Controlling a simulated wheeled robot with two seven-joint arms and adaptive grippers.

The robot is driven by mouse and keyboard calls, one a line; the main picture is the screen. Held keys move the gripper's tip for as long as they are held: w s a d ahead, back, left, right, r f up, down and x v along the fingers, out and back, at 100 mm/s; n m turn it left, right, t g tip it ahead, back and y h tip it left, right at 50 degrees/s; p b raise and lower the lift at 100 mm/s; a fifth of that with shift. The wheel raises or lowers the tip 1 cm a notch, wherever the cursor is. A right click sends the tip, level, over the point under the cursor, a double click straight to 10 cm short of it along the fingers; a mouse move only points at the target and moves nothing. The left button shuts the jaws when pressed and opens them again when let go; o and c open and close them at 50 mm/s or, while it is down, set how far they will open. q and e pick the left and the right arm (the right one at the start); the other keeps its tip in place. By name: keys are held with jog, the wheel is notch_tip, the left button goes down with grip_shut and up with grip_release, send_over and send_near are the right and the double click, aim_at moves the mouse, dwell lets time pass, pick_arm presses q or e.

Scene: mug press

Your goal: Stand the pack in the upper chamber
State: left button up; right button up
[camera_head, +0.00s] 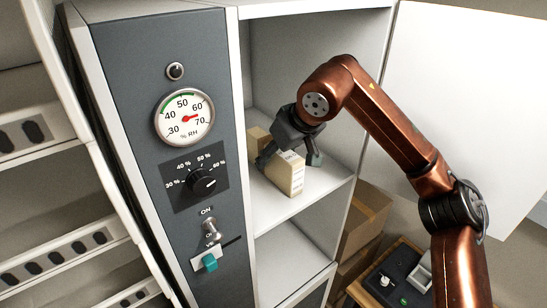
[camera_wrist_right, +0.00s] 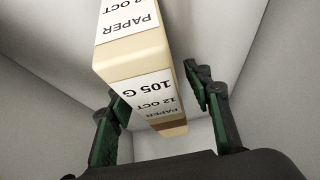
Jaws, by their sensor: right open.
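The pale cream pack (camera_head: 291,174) with printed paper labels rests on the shelf floor of the upper chamber (camera_head: 325,183), near its front. Its labels also show in the right wrist view, where the pack (camera_wrist_right: 150,100) passes between my fingers. My right gripper (camera_head: 288,158) is inside the chamber, over the pack, with one finger on each side. In the wrist view, my right gripper (camera_wrist_right: 155,90) is open, with a gap beside the pack at the right finger. A tan part behind the gripper is partly hidden; I cannot tell whether it belongs to the same pack. My left gripper is not in view.
A white door (camera_head: 460,100) is open at the right. A lower chamber (camera_head: 290,258) is empty where visible. Cardboard boxes (camera_head: 365,218) stand below right.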

jog(key=b+v, duration=0.1)
jog(key=v, duration=0.4)
jog(key=shift+s+a+f, duration=0.1)
jog(key=v, duration=0.5)
jog(key=shift+r+b, duration=0.35)
jog(key=shift+b, duration=0.05)
jog(key=shift+v, duration=0.8)
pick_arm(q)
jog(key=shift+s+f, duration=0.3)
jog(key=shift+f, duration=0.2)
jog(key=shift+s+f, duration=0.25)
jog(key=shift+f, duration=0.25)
pick_arm(e)
jog(key=shift+f, duration=0.1)
